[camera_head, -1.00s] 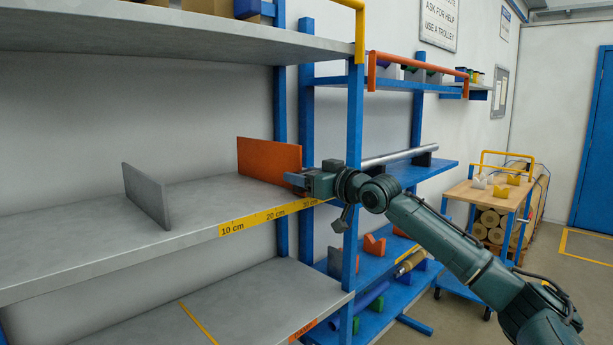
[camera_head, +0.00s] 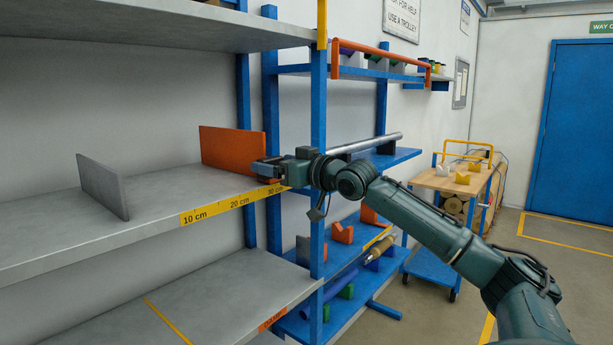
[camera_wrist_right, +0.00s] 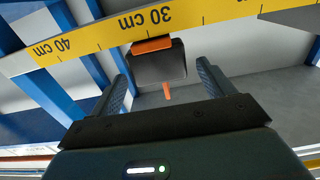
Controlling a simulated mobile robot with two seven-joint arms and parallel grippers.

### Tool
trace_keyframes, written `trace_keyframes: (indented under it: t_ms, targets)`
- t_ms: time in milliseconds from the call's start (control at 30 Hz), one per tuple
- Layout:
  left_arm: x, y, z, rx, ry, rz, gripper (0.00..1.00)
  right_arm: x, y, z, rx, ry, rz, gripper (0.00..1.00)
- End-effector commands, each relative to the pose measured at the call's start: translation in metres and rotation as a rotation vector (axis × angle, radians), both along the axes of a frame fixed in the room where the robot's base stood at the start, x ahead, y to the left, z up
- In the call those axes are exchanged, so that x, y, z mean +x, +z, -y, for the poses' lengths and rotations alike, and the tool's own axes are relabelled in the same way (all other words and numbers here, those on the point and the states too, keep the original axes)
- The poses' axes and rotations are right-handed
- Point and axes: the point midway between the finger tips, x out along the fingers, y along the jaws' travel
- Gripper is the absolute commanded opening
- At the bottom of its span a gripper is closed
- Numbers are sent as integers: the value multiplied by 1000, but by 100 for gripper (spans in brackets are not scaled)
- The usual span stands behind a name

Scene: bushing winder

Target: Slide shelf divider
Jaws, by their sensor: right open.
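The orange shelf divider (camera_head: 230,149) stands upright on the grey middle shelf (camera_head: 155,208), near the 30 cm end of the yellow scale (camera_head: 232,204). My right gripper (camera_head: 262,170) is at the divider's front edge, overlapping its lower right corner in the head view. In the right wrist view my right gripper (camera_wrist_right: 163,82) has its fingers apart, with a dark block and small orange parts showing between them. The scale (camera_wrist_right: 120,30) appears upside down there, with 30 cm above the fingers. I cannot tell whether the fingers touch the divider. My left gripper is not in view.
A grey divider (camera_head: 103,187) stands upright on the same shelf to the left. A blue post (camera_head: 318,110) rises right beside my right wrist. A rack with a metal bar (camera_head: 365,143) and a trolley (camera_head: 450,180) stand farther right. The shelf between the dividers is clear.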

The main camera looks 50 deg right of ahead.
Motion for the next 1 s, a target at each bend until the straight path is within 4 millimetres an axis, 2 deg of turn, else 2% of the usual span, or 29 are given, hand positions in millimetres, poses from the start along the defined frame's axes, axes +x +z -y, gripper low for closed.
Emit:
trace_keyframes:
  t_ms: [33, 67, 200, 533, 600, 800, 1000]
  targets:
    - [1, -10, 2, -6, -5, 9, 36, -8, -9, 3, -7, -6, -3, 81]
    - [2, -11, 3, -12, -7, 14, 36, -12, -10, 4, -6, -6, -3, 81]
    - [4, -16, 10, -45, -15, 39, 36, -29, -10, 2, -6, -1, -3, 81]
    - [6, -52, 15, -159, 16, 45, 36, -56, -9, 4, 1, 1, 4, 81]
    - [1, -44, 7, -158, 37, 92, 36, -66, -7, 5, 4, 1, 9, 81]
    - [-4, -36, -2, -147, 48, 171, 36, -90, -4, 7, 3, 2, 7, 81]
    - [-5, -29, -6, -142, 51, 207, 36, -103, -1, 9, -1, 1, 3, 81]
